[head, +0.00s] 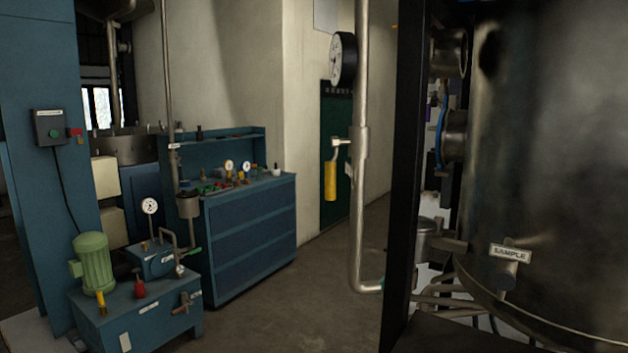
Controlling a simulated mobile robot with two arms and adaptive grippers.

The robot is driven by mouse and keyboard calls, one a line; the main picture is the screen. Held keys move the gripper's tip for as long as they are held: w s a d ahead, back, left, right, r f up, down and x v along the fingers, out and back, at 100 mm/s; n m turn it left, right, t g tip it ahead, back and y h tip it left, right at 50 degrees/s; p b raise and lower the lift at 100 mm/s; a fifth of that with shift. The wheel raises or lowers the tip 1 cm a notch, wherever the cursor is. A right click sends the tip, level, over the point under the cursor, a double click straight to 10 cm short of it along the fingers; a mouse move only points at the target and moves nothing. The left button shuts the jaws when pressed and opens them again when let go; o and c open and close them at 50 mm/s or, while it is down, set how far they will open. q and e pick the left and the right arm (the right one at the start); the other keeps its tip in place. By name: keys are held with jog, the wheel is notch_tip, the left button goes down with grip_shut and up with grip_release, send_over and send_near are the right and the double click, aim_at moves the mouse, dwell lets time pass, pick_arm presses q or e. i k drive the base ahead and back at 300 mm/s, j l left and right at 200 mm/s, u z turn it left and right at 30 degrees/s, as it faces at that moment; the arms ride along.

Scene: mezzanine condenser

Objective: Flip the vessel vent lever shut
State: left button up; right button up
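A yellow-handled lever (330,181) hangs straight down from a small valve fitting (341,142) on a vertical steel pipe (360,100), left of the large dark vessel (560,150). It looks like the vent lever, but the small tag beside it (348,169) is too small to read. A round gauge (343,59) sits above it on the same pipe. Neither of my grippers is in the head view.
A black upright post (402,180) stands between the pipe and the vessel. A SAMPLE label (510,253) marks a low fitting on the vessel. A blue workbench (250,240) and a pump unit with a green motor (92,262) stand left. Floor between bench and pipe is clear.

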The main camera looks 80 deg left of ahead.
aim_at(331, 166)
jog(key=u, duration=2.45)
